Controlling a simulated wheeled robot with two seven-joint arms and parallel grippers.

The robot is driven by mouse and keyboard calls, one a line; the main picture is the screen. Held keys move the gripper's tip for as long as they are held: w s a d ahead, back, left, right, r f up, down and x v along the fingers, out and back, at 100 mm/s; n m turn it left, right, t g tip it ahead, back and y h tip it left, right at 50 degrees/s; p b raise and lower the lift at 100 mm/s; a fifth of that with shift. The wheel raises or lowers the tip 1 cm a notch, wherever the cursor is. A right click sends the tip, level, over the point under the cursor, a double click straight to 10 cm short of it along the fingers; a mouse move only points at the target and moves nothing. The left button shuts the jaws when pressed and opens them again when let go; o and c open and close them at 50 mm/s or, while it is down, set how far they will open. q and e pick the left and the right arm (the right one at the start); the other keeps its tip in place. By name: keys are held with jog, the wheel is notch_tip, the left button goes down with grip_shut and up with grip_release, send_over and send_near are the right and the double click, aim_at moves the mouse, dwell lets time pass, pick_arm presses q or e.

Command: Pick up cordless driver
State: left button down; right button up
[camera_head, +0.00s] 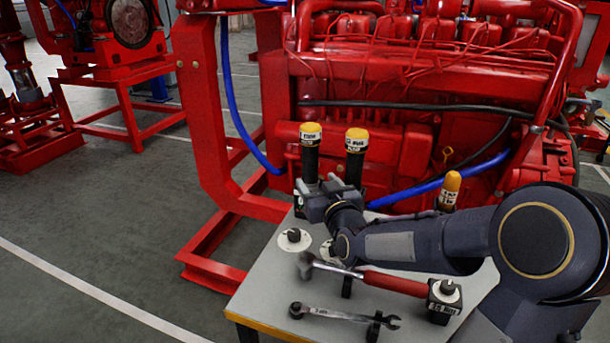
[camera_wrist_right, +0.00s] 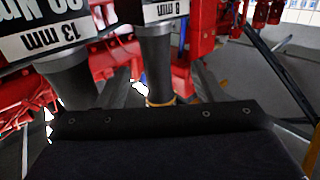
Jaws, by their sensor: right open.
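Two upright black tools with yellow tops and white label bands, which look like cordless drivers, stand at the back of the table: a left one (camera_head: 310,152) and a right one (camera_head: 355,158). A third yellow-topped tool (camera_head: 449,190) stands behind my right forearm, its lower part hidden. My right gripper (camera_head: 318,194) is open, low beside the left two. In the right wrist view, a dark shaft labelled 8 mm (camera_wrist_right: 156,55) stands between the open fingers (camera_wrist_right: 158,85), with no clear contact. A larger tool labelled 13 mm (camera_wrist_right: 62,75) is at left. My left gripper is not in view.
The grey table (camera_head: 262,290) holds a red-handled hammer (camera_head: 395,283), a spanner (camera_head: 345,314), a white disc with a black knob (camera_head: 294,239) and a dark labelled block (camera_head: 443,302). The red engine (camera_head: 430,75) and its frame stand close behind. Floor is clear at left.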

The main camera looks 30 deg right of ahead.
aim_at(313, 173)
jog(key=shift+f, duration=0.45)
jog(key=w, duration=0.2)
jog(key=w+d, duration=0.1)
jog(key=w, duration=0.2)
jog(key=w+d, duration=0.1)
jog(key=w, duration=0.1)
jog(key=shift+w+r, duration=0.15)
jog(key=shift+w, duration=0.05)
grip_shut()
jog(key=shift+r, duration=0.15)
